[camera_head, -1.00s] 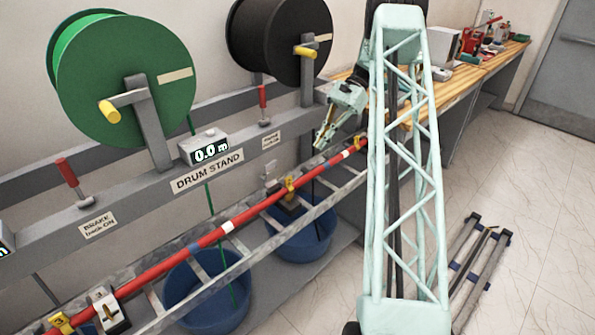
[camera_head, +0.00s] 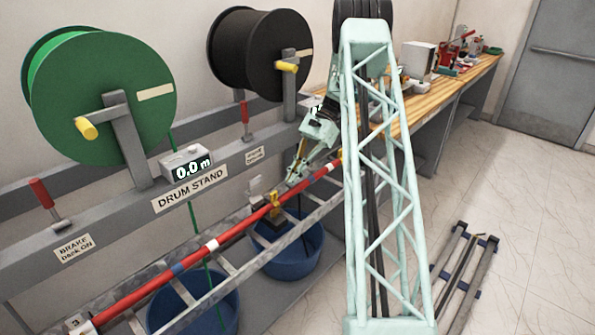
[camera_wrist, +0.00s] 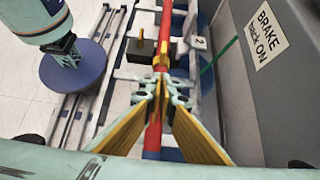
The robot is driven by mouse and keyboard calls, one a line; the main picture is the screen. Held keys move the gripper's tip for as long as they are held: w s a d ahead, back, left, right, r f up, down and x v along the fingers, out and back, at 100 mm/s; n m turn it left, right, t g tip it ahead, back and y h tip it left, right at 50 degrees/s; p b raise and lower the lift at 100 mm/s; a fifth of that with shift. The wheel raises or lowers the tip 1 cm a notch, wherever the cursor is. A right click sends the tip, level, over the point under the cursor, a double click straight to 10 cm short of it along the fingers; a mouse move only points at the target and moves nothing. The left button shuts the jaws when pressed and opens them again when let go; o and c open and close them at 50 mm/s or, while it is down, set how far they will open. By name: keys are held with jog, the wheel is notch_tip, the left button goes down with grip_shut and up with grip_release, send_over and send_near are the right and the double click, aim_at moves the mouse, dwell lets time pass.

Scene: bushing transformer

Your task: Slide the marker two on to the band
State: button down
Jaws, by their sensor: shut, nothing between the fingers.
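A yellow marker (camera_head: 274,200) sits on the red cable (camera_head: 240,225). In the wrist view this marker (camera_wrist: 161,60) sits around the cable just ahead of my fingertips, beside a white tag reading 2 (camera_wrist: 199,42). My gripper (camera_head: 287,189) is shut with nothing held. It is low over the cable, just right of the marker in the head view; whether it touches the marker I cannot tell. In the wrist view my gripper (camera_wrist: 160,90) covers part of the cable. A white band (camera_head: 212,245) and a blue band (camera_head: 178,268) lie on the cable left of the marker.
Another yellow marker (camera_head: 340,154) is farther right along the cable. The cable runs over a ladder-like rack with blue tubs (camera_head: 290,255) below. The drum stand (camera_head: 190,190) carries green (camera_head: 100,95) and black (camera_head: 255,55) drums close behind.

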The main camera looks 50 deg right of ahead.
aim_at(274, 197)
jog(key=a, duration=0.2)
jog(key=a+f+b, duration=0.1)
jog(key=a, duration=0.1)
jog(key=shift+a, duration=0.1)
jog(key=shift+a+r, duration=0.1)
jog(key=shift+a, duration=0.25)
jog(key=shift+s+a, duration=0.1)
jog(key=shift+a, duration=0.05)
